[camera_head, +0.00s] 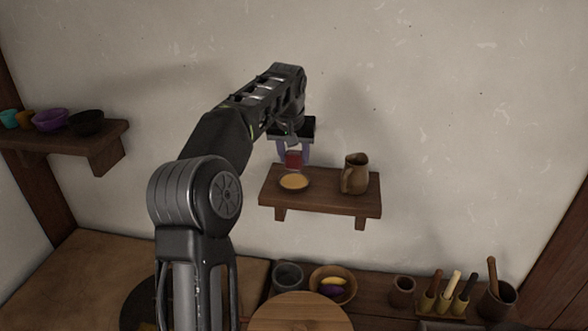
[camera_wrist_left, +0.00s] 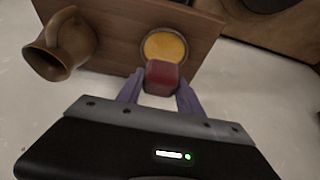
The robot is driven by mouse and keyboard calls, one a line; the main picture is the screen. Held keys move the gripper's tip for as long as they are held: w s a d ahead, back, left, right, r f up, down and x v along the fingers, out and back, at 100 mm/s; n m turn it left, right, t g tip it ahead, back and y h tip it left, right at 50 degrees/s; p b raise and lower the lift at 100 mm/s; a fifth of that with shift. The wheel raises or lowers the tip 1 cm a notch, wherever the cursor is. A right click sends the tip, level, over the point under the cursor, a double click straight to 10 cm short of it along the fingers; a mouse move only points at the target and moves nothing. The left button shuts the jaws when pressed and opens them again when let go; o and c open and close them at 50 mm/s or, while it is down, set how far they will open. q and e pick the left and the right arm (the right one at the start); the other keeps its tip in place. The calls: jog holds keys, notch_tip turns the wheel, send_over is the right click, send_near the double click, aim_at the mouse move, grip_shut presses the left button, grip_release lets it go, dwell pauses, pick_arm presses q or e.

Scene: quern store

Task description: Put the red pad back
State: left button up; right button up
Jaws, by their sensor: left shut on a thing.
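My left gripper (camera_head: 293,158) is shut on the red pad (camera_head: 293,160), a small dark red block. The pad is held in the air above the small wall shelf (camera_head: 330,201), over or just behind a shallow dish with a yellow-orange top (camera_head: 294,182). In the left wrist view the red pad (camera_wrist_left: 162,75) sits between the purple fingers (camera_wrist_left: 160,90) and covers the near edge of the yellow-orange dish (camera_wrist_left: 165,45). I cannot tell how high the pad is above the shelf. My right gripper is not in view.
A brown jug (camera_head: 355,174) stands on the right part of the same shelf. A left wall shelf (camera_head: 110,133) holds several bowls and cups. Below, the counter holds a bowl with purple and yellow things (camera_head: 332,284), a round wooden board (camera_head: 298,314), and tools in a rack (camera_head: 447,300).

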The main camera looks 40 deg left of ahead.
aim_at(294, 167)
pick_arm(q)
jog(key=shift+f, duration=2.05)
jog(key=shift+f, duration=0.1)
jog(key=o, duration=1.2)
jog(key=shift+p, duration=0.3)
jog(key=b+v, duration=0.1)
jog(key=v, duration=1.1)
jog(key=shift+b, duration=0.3)
jog(key=shift+s, duration=0.1)
